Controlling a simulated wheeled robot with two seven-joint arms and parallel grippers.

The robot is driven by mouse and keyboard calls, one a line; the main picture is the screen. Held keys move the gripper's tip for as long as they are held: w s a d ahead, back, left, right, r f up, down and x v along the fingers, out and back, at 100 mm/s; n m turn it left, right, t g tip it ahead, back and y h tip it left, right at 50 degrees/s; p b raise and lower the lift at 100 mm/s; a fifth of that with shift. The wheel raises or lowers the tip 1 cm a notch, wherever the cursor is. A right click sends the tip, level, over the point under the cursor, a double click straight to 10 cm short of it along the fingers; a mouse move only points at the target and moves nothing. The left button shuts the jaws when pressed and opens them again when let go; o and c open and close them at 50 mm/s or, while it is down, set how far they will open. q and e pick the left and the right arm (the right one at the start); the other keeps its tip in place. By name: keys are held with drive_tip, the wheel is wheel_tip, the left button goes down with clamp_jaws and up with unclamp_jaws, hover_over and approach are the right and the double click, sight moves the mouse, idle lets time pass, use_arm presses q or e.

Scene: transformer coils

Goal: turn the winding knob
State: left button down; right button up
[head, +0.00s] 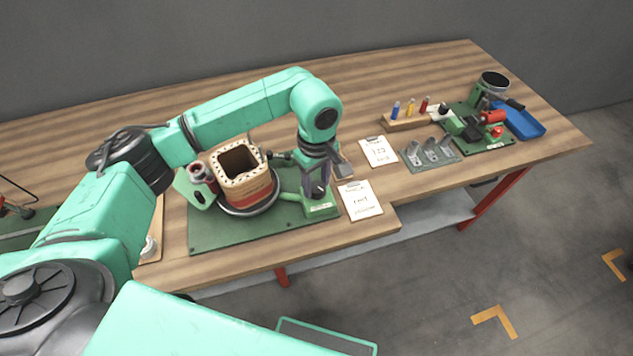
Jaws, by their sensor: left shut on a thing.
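A coil winder stands on a green base plate (225,232) at the front of the bench. It bears a square, hollow coil former (240,163) with a copper-brown winding (252,194) on a dark round disc. My left gripper (318,190) points down at the winder's right side, just above its green stand (318,209). It is shut on the winding knob, which its fingers and wrist largely hide. My right gripper is not in view.
Two paper cards on clipboards (360,201) (378,152) lie right of the winder. Farther right are a grey bracket tray (431,154), a wooden block with small coloured bottles (408,122), a second green machine (478,127) and a blue tray (524,121). The back middle of the bench is clear.

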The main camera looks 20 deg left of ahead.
sight(317, 186)
use_arm(q)
drive_tip(key=shift+r, duration=0.1)
drive_tip(key=shift+c, duration=1.6)
unclamp_jaws()
drive_tip(key=shift+w+r, duration=0.1)
drive_tip(key=shift+r, duration=0.25)
wheel_tip(317, 186, up, 14)
drive_tip(key=b, duration=0.2)
